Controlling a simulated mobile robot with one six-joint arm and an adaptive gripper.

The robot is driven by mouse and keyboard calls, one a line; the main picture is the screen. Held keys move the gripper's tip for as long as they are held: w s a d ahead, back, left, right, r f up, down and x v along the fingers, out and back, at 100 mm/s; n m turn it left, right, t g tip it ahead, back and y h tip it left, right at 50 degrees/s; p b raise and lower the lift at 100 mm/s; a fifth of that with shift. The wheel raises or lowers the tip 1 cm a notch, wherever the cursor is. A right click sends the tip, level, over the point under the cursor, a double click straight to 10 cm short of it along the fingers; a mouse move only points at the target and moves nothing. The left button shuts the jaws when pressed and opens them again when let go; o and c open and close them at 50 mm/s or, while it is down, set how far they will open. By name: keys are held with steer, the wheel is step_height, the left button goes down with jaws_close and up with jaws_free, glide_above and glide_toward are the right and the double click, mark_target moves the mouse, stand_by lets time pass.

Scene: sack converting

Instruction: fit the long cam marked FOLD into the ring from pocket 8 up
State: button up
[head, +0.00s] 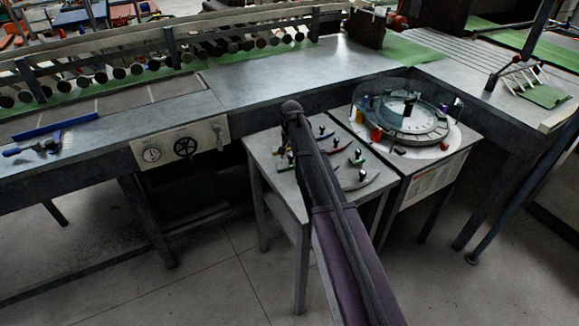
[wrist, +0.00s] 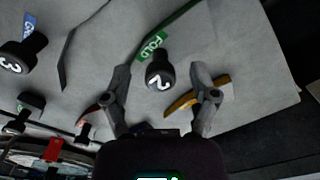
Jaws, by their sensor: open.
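In the wrist view, a long dark green cam (wrist: 180,26) lies on a grey table top, with a green FOLD label (wrist: 152,46). A black knob marked 2 (wrist: 159,75) stands beside the label. My gripper (wrist: 160,82) is open, with one finger on each side of this knob and visible gaps to it. Nothing is held. In the head view, the ring (head: 410,134) lies on a round fixture on the right-hand stand, under a clear cover. Its pocket numbers are too small to read. My arm hides part of the cam table (head: 278,190).
A yellow cam (wrist: 181,103) lies by the right finger. A black knob marked 3 (wrist: 20,55), with a blue label, stands at left. Several other cams lie close by. A red block (head: 376,135) sits at the fixture's edge. A long grey bench (head: 270,75) runs behind.

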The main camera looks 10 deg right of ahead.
mark_target(291, 155)
stand_by(0.4)
jaws_close()
steer(key=shift+r, duration=0.15)
step_height(291, 155, up, 10)
steer(key=p, duration=1)
stand_by(0.7)
stand_by(0.5)
